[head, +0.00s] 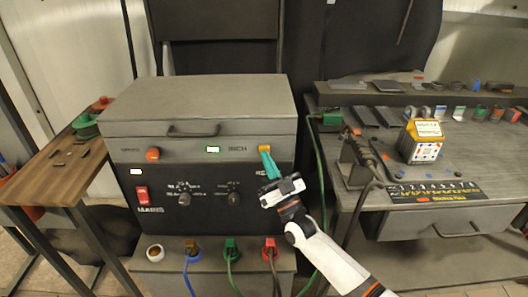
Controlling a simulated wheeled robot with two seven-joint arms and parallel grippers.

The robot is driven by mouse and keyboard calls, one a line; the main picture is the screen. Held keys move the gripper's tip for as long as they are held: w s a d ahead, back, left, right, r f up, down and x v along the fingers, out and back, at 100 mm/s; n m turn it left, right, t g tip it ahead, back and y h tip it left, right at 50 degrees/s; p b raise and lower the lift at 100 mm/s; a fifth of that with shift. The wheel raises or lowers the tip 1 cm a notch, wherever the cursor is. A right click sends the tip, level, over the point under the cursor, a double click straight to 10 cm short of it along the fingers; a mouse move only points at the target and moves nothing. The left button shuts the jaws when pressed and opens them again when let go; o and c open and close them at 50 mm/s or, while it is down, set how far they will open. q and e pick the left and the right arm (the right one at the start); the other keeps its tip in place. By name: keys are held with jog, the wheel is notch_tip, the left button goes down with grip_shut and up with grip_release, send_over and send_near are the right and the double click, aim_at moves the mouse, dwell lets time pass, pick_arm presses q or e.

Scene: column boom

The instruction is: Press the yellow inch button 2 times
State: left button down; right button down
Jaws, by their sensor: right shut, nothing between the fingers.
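The yellow inch button (264,149) is a small square at the upper right of the grey control box's front panel (215,200), right of the INCH lettering. My right gripper (265,155) has teal fingers, shut and empty. Its fingertips are just below the button, overlapping its lower edge in the picture. I cannot tell whether they touch it. My left gripper is not in view.
An orange-red knob (153,154) and a red switch (142,195) are on the panel's left. Two dark dials sit mid-panel. Plugged cables hang below. A workbench (465,160) with a boxed item (421,141) stands right; a wooden table (48,172) stands left.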

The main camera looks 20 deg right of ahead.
jog(key=shift+w+d+b, duration=0.15)
jog(key=shift+w+b, duration=0.25)
jog(key=shift+w, duration=0.1)
dwell(0.4)
jog(key=shift+s, duration=0.1)
jog(key=shift+s+a+p, duration=0.25)
jog(key=shift+s+p, duration=0.4)
jog(key=shift+s, duration=0.15)
jog(key=s+p, duration=0.1)
jog(key=s, duration=0.1)
jog(key=s+a+p, duration=0.1)
jog(key=s+p, duration=0.1)
jog(key=shift+s+a, duration=0.2)
jog(key=shift+s, duration=0.2)
dwell(0.6)
